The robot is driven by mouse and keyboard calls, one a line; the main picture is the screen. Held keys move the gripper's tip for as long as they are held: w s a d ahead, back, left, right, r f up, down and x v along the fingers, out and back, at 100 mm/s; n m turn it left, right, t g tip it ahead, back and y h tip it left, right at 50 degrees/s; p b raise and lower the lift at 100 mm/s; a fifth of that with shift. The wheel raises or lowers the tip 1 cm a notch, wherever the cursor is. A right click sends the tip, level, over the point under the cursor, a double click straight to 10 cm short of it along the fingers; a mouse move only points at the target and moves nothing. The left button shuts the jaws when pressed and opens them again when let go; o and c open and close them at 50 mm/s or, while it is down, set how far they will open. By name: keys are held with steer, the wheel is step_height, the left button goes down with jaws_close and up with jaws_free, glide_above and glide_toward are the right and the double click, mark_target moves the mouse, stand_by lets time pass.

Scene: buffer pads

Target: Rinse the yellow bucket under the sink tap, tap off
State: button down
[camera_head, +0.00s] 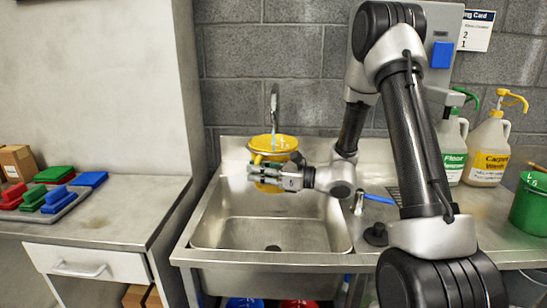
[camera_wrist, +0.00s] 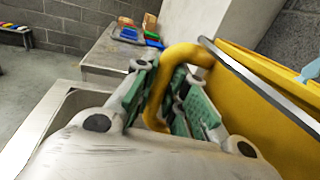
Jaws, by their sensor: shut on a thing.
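The yellow bucket (camera_head: 262,143) is held up over the sink (camera_head: 237,232), under the spout of the metal tap (camera_head: 274,104). My gripper (camera_head: 262,173) is shut on the bucket's yellow handle, in front of the bucket. In the wrist view, the handle (camera_wrist: 181,54) passes between the green finger pads of my gripper (camera_wrist: 170,98), and the bucket's wall (camera_wrist: 262,110) fills the right side. A pale blue patch shows at the bucket's mouth; I cannot tell whether it is running water. A blue lever (camera_head: 379,199) sits on the sink's right ledge.
A left counter (camera_head: 125,205) carries a tray of red, green and blue pads (camera_head: 50,198). Blue and red buckets (camera_head: 298,304) show below the sink. The sink basin looks empty.

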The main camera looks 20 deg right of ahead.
steer(key=s+a, duration=0.9)
steer(key=s, duration=0.1)
steer(key=shift+s, duration=0.25)
